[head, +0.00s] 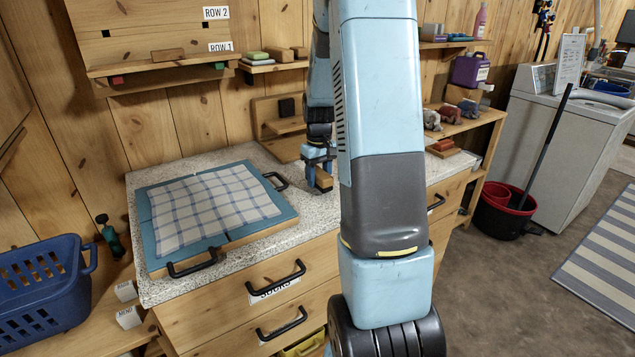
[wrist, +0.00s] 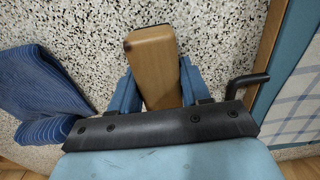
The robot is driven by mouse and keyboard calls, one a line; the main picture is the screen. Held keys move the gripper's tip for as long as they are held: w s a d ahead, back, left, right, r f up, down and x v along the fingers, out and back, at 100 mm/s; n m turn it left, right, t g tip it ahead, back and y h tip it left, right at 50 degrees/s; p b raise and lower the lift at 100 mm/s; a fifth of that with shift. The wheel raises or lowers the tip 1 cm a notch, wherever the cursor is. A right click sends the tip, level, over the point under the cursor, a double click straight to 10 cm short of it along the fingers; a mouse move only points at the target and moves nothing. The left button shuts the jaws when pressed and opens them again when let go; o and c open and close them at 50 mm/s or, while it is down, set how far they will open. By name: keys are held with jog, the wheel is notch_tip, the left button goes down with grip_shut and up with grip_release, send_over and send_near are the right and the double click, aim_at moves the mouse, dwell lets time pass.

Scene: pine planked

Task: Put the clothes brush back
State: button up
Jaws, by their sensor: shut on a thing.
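The clothes brush (wrist: 152,62) appears as a plain light-wood block with a dark spot at one corner; no bristles show. My gripper (wrist: 160,80) is shut on it, with a blue finger on each side. In the head view my gripper (head: 316,172) points down over the speckled counter, right of the ironing board, and a bit of the wooden brush (head: 323,184) shows between the fingers. Whether the brush touches the counter I cannot tell. My arm hides part of the counter behind it.
A blue pad with a checked cloth (head: 212,207) and black handles lies on the counter (head: 150,290). A wooden stand (head: 272,112) is at the wall. A striped blue cloth (wrist: 38,95) lies left in the wrist view. Labelled wall rack (head: 160,75), blue basket (head: 40,290).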

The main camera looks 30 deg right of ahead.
jog(key=shift+f, duration=0.9)
jog(key=shift+f, duration=0.1)
jog(key=o, duration=1)
